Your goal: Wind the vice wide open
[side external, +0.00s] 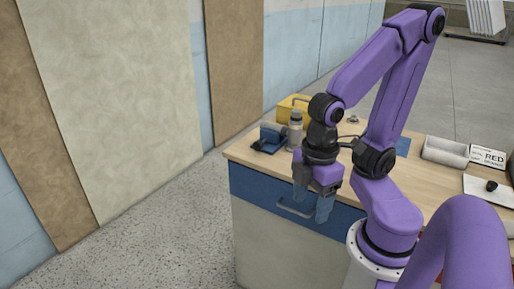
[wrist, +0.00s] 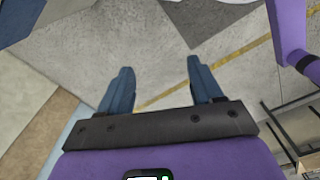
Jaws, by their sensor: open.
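The vice (side external: 269,137) appears to be the small blue and dark block at the far left corner of the wooden bench top. Its jaws and handle are too small to make out. My gripper (side external: 312,207) hangs in front of the bench, to the right of the vice and lower in the picture, apart from it. Its two blue fingers point down before the blue drawer front. In the wrist view my gripper (wrist: 160,72) shows its fingers spread with nothing between them, over floor. The vice is not visible in the wrist view.
A grey bottle (side external: 295,130) stands right of the vice, with a yellow box (side external: 292,106) behind it. The drawer handle (side external: 294,209) juts from the bench front. A paper roll (side external: 446,150), a RED sign (side external: 488,157) and a mouse-like black item (side external: 491,186) are at the right.

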